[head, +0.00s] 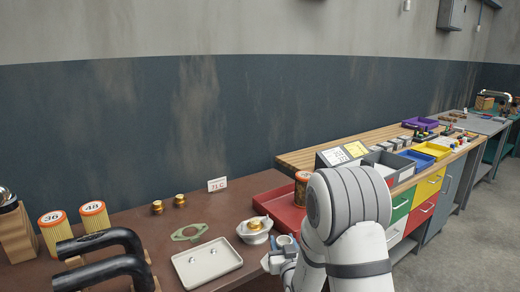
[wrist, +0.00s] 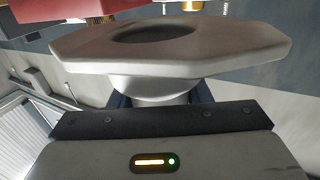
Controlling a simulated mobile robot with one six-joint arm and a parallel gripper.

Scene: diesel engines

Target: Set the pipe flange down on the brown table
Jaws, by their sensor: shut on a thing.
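The pipe flange (wrist: 240,48) is a pale grey, eight-sided plate with a round hole and a short neck. In the wrist view my gripper (wrist: 160,98) is shut on its neck, with the plate facing away from my palm. In the head view my gripper (head: 281,262) is low, at the front right of the brown table (head: 228,212), partly hidden by my arm. A small grey round piece (head: 284,241) shows just above it, seemingly the flange. I cannot tell its height above the table.
A white tray (head: 207,262), green gasket (head: 188,232) and grey part with a brass cap (head: 254,230) lie left of my gripper. A red tray (head: 280,208) is behind it. Black pipes (head: 105,240) and two orange filters (head: 94,217) stand left. Bare table shows at the back.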

